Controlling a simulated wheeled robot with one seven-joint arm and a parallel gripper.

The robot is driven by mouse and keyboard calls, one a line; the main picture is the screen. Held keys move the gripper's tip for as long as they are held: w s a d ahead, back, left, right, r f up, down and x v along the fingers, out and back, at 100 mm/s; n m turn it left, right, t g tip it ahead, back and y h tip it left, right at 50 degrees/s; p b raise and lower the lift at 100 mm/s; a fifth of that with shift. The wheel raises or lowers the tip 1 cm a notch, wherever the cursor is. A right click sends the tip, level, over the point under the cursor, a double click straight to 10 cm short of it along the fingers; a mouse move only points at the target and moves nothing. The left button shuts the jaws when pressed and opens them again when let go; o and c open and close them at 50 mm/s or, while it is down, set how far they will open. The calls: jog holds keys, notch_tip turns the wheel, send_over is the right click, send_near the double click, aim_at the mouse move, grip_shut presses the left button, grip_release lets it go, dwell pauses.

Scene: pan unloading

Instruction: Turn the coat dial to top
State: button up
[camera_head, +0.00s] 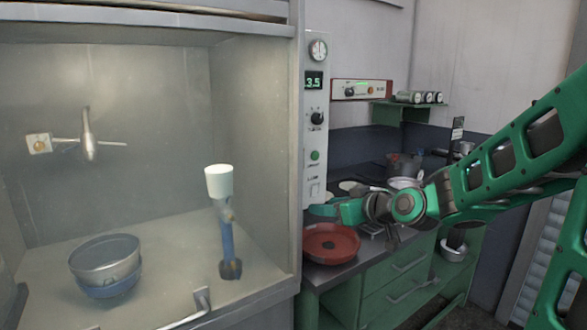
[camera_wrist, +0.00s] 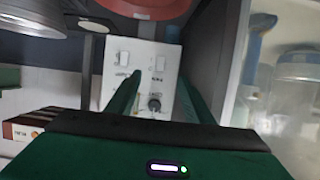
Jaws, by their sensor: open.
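The black coat dial (camera_head: 317,118) is on the white control panel (camera_head: 313,90) at the right side of the booth, below the lit 3.5 display and above a green button. Its label is too small to read. In the wrist view the panel appears upside down, and the dial (camera_wrist: 154,103) shows between the two green fingers. My gripper (camera_wrist: 158,82) is open and empty, facing the panel and apart from the dial as far as I can tell. In the head view my gripper (camera_head: 343,212) is low, right of the panel and below the dial. The dial's pointer direction is unclear.
A red pan (camera_head: 331,243) sits on the green counter under my gripper. Other pots crowd the counter behind. A red-edged control box (camera_head: 361,90) hangs on the wall. Inside the booth are stacked bowls (camera_head: 106,262) and a blue-handled tool (camera_head: 228,240).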

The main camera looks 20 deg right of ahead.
jog(key=w+a+r+t+y, duration=0.1)
jog(key=w+a+r+t, duration=0.1)
jog(key=w+r+t, duration=0.4)
jog(key=w+a+r+g, duration=0.1)
jog(key=w+a+g, duration=0.1)
jog(key=w, duration=0.6)
jog(key=shift+w+a, duration=0.2)
jog(key=shift+a, duration=0.35)
jog(key=c, duration=1)
